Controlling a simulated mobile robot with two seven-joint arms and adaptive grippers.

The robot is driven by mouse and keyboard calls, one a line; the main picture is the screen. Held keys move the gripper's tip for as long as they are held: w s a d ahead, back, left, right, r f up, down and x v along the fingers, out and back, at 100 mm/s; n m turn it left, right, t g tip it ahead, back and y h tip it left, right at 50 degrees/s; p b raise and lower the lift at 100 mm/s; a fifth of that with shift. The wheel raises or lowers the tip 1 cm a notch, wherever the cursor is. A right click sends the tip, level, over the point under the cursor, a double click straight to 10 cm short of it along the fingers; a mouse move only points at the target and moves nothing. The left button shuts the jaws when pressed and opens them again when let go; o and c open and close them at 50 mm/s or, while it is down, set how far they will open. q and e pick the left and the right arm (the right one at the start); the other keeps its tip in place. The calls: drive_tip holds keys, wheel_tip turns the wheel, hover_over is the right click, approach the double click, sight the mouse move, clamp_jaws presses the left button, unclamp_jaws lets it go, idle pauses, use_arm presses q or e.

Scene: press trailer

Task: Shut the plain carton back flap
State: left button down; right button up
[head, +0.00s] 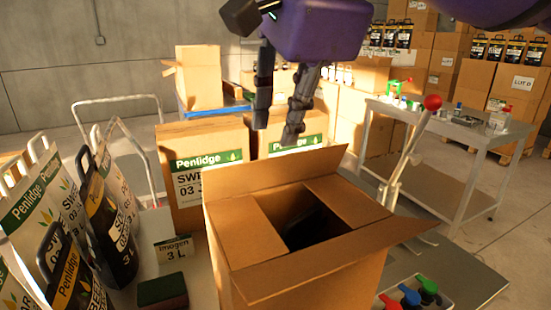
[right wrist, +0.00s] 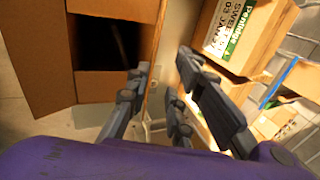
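The plain carton (head: 310,285) stands open in the middle front of the head view. Its back flap (head: 275,172) stands up, leaning outward. The left flap (head: 242,232) and right flap (head: 346,204) are folded inward, leaving a dark gap between them. The front flap (head: 335,262) sticks outward toward me. My right gripper (head: 279,130) points down above and behind the back flap, its fingers apart and empty. In the right wrist view the carton (right wrist: 40,60) lies left of the open fingers (right wrist: 163,75); contact cannot be told. My left gripper is not in view.
Printed Penlidge cartons (head: 196,188) stand close behind. Bags (head: 108,220) stand at the left beside a sponge (head: 162,291). A lever with a red knob (head: 432,102) rises at the right, with coloured knobs (head: 410,296) in front. A metal table (head: 450,135) is farther right.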

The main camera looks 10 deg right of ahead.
sight(282, 156)
drive_tip(key=shift+s+d+x, duration=0.1)
drive_tip(key=shift+s+x, duration=0.1)
drive_tip(key=shift+x, duration=1.7)
drive_tip(key=shift+s+d+x, duration=0.15)
drive_tip(key=shift+x, duration=1.7)
drive_tip(key=shift+f, duration=0.2)
clamp_jaws()
